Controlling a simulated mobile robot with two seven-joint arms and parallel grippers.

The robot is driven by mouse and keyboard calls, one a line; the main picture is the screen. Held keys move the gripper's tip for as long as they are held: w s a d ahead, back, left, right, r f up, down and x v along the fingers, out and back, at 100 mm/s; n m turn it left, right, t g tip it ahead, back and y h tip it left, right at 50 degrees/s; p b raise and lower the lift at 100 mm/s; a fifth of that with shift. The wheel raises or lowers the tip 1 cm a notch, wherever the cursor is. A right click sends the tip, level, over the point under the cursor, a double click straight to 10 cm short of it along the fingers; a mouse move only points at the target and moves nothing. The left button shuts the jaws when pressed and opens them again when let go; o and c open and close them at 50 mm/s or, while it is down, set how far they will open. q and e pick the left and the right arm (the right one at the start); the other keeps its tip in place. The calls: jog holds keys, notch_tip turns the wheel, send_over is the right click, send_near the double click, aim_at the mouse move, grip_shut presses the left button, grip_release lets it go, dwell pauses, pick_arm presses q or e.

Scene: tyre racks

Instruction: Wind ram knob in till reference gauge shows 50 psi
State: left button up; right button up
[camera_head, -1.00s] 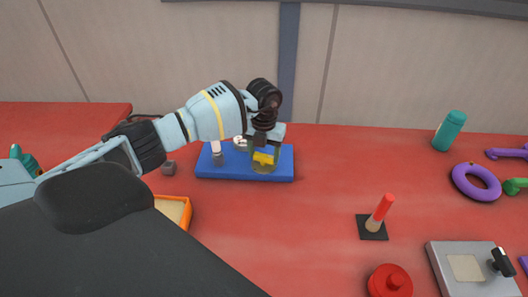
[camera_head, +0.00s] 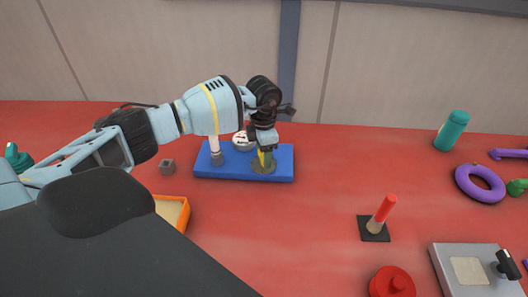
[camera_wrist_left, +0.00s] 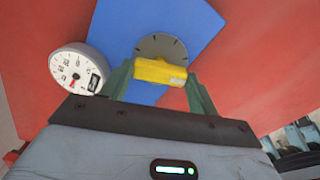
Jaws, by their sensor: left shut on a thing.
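The ram knob (camera_wrist_left: 160,71) is a yellow bar over a grey dial disc with dark tick marks, on a blue base plate (camera_head: 232,174). My left gripper (camera_head: 265,155) points down at it and is shut on it, a green finger on each side in the left wrist view (camera_wrist_left: 160,80). The reference gauge (camera_wrist_left: 79,69) is a round white dial on the same base. Its face is tilted in the left wrist view and its reading is too small to tell. The gauge also shows in the head view (camera_head: 243,142), partly behind my gripper. My right gripper is not in view.
A white and grey cylinder (camera_head: 215,150) stands on the blue base left of the gauge. A small grey cube (camera_head: 167,166) and an orange tray (camera_head: 184,212) lie nearby. A red-topped post (camera_head: 381,213) stands to the right, with free red table between.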

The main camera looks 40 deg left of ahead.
pick_arm(q)
jog(key=shift+m+b, duration=0.3)
jog(key=shift+m, duration=1.7)
jog(key=o, duration=1)
jog(key=shift+r, duration=0.15)
jog(key=shift+r, duration=3.8)
